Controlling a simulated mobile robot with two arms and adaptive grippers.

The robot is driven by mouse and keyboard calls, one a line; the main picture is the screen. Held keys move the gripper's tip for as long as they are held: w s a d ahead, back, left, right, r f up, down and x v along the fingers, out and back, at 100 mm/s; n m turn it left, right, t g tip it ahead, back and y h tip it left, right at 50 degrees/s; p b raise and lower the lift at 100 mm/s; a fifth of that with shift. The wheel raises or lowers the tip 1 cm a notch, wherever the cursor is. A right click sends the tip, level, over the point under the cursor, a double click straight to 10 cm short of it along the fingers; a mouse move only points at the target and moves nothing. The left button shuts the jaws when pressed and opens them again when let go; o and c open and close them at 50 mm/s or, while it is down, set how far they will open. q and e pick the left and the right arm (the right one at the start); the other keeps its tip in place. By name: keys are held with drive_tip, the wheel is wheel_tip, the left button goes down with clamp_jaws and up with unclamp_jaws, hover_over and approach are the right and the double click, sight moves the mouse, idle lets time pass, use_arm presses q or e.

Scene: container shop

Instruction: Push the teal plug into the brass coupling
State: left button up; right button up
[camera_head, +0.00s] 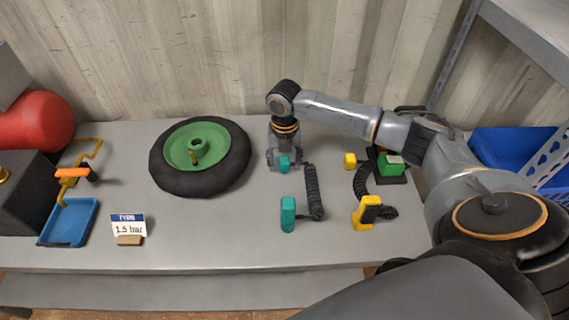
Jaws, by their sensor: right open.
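A small teal plug (285,163) is on the grey workbench, right of the wheel. My right gripper (284,168) points down over it, with its open fingers around the plug. I cannot tell whether they touch it. A black coiled hose (314,192) lies just right, running down toward a teal handle (288,214). A brass-coloured fitting (5,174), possibly the brass coupling, shows on the dark box at the far left edge, partly cut off. My left gripper is out of view.
A black tyre with a green hub (183,148) lies left of my gripper. A yellow handle (367,212), yellow plug (350,160) and green device (390,165) are to the right. A blue tray (67,222), sign (129,225) and red tank (38,121) are left. The front middle is clear.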

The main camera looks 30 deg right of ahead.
sight(284, 160)
clamp_jaws()
drive_tip(key=shift+r, duration=0.5)
wheel_tip(284, 160, up, 2)
drive_tip(key=shift+a+r+b, duration=0.15)
drive_tip(key=shift+r+b, duration=0.1)
drive_tip(key=shift+b, duration=0.15)
drive_tip(key=s+a+r, duration=0.9)
drive_tip(key=shift+s+a+r+b, duration=0.3)
drive_tip(key=shift+s+a+b, duration=0.05)
drive_tip(key=shift+s, duration=0.05)
